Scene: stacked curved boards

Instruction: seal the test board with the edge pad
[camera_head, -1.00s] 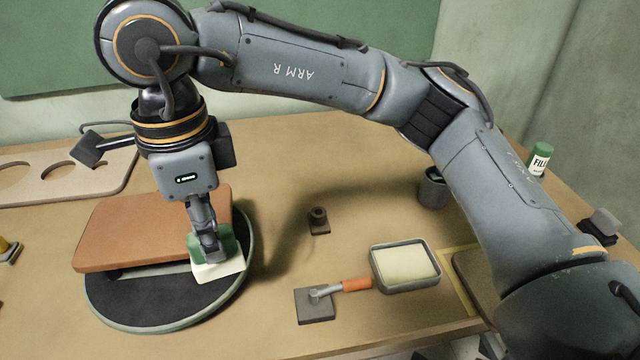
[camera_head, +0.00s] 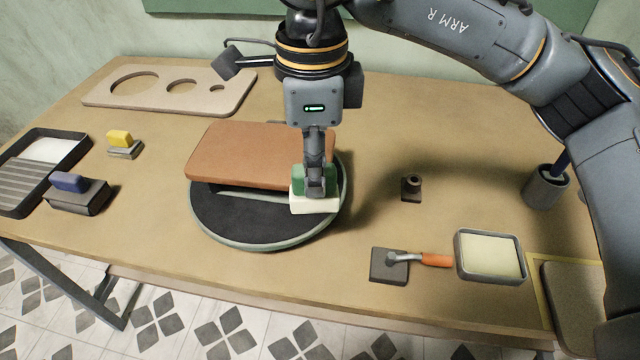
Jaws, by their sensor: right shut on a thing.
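The test board (camera_head: 245,160), a reddish-brown curved board, lies raised over a round dark turntable (camera_head: 250,222) with a pale rim. My right gripper (camera_head: 316,184) points down at the board's right front end. It is shut on the edge pad (camera_head: 313,204), a green block with a cream-white lower part. The pad is beside or against the board's right front corner, over the turntable. The gripper hides part of that corner, so I cannot tell if pad and board touch. My left gripper is not in view.
A tray of cream material (camera_head: 490,257) and an orange-handled tool (camera_head: 432,260) lie at the right front. A small dark post (camera_head: 411,187) stands right of the turntable. A holed template (camera_head: 170,90) lies at the back left. Yellow (camera_head: 120,139) and blue (camera_head: 70,182) blocks stand left.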

